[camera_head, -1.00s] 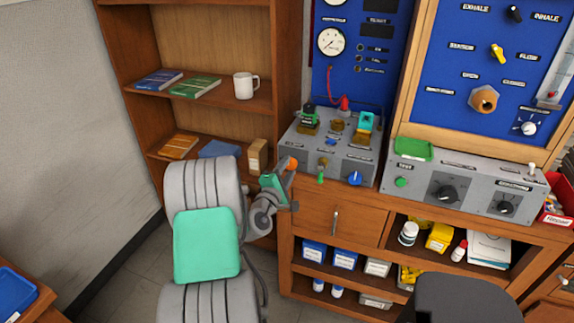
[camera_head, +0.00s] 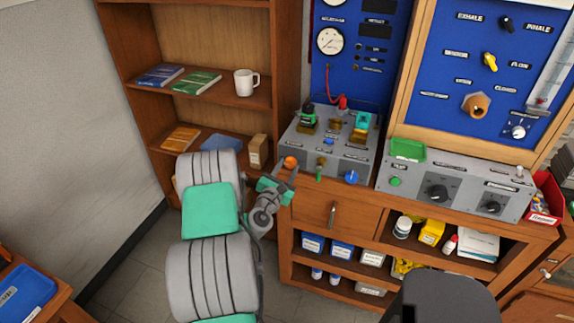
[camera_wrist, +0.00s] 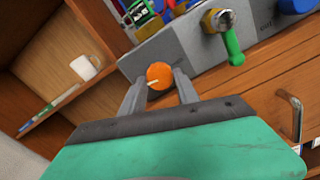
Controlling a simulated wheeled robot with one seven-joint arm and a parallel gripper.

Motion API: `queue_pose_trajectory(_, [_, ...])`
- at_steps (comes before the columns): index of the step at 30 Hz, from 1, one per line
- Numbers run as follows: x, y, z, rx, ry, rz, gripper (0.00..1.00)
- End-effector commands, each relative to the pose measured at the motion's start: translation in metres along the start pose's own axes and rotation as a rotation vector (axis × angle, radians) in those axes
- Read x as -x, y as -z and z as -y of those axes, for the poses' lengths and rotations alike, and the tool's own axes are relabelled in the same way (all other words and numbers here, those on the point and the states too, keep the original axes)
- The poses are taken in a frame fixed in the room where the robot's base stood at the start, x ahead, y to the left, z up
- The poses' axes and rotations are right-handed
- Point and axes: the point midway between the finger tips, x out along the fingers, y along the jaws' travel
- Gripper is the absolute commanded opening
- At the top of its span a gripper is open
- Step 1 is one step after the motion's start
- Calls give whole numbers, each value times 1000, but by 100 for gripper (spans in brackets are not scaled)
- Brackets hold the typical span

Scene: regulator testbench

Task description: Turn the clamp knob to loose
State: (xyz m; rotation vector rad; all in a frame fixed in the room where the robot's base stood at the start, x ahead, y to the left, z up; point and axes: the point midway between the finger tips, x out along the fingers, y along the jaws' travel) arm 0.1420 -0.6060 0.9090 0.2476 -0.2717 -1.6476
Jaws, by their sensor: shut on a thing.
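The clamp knob appears to be the round orange knob (camera_head: 290,162) at the front left of the grey bench unit (camera_head: 303,150). In the wrist view the orange knob (camera_wrist: 157,72) carries a short white mark pointing toward the left. My gripper (camera_head: 283,171) reaches up to it from below. In the wrist view the two grey fingers of my gripper (camera_wrist: 159,82) lie on either side of the knob, shut on it. The knob's shaft and any label beside it are hidden or too small to read.
A green lever (camera_wrist: 233,46) on a metal fitting is just right of the knob. A blue knob (camera_head: 351,177) is farther right. The drawer handle (camera_head: 332,215) sticks out below. A shelf with a white mug (camera_head: 245,83) stands at the left.

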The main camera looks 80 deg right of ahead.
Motion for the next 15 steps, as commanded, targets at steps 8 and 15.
queue_pose_trajectory(8, [0, 0, 0, 115, 1, -2, 0])
queue_pose_trajectory(15, [0, 1, 1, 147, 1, -1, 0])
